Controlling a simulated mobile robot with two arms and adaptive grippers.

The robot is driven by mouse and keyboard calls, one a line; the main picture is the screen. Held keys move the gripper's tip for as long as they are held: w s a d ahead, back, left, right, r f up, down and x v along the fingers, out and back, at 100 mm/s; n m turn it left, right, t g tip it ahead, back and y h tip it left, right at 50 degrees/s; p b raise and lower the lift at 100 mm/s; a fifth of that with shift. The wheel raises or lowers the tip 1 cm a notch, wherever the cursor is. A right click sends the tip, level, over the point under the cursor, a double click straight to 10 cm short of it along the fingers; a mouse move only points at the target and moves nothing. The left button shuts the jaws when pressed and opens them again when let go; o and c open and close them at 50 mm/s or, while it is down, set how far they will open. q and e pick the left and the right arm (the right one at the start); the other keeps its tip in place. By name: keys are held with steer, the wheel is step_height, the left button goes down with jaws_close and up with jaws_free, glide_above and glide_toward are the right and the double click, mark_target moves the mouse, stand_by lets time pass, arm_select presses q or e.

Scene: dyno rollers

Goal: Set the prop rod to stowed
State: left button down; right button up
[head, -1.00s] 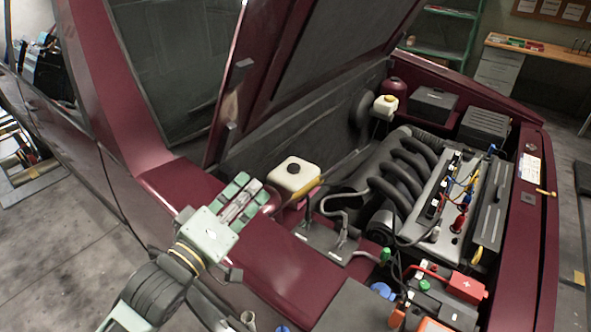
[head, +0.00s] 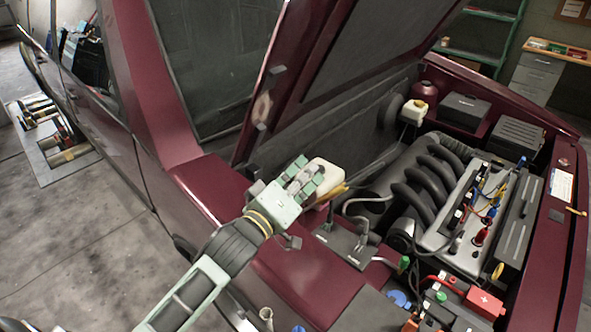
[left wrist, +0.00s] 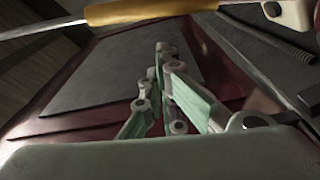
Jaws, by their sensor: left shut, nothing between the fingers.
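A thin rod with a yellow sleeve, which looks like the prop rod (left wrist: 150,11), crosses the top of the left wrist view, beyond my fingertips. In the head view a yellow piece of it (head: 336,191) shows just right of my left gripper (head: 309,172); the rest is hard to make out. My left gripper is shut and empty above the near side of the engine bay. Its fingers also show in the left wrist view (left wrist: 166,52), apart from the sleeve in the picture. The hood (head: 370,60) is raised. My right gripper is out of view.
A white reservoir (head: 327,173) stands right behind my left fingers and is partly covered by them. The maroon fender (head: 210,190) lies below the arm. The engine (head: 430,185) and a red box (head: 484,303) fill the right side. Open floor lies at left.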

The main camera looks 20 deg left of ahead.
arm_select(q)
steer(key=shift+s+d+f, duration=0.6)
steer(key=shift+s+d, duration=0.1)
steer(key=shift+d, duration=0.15)
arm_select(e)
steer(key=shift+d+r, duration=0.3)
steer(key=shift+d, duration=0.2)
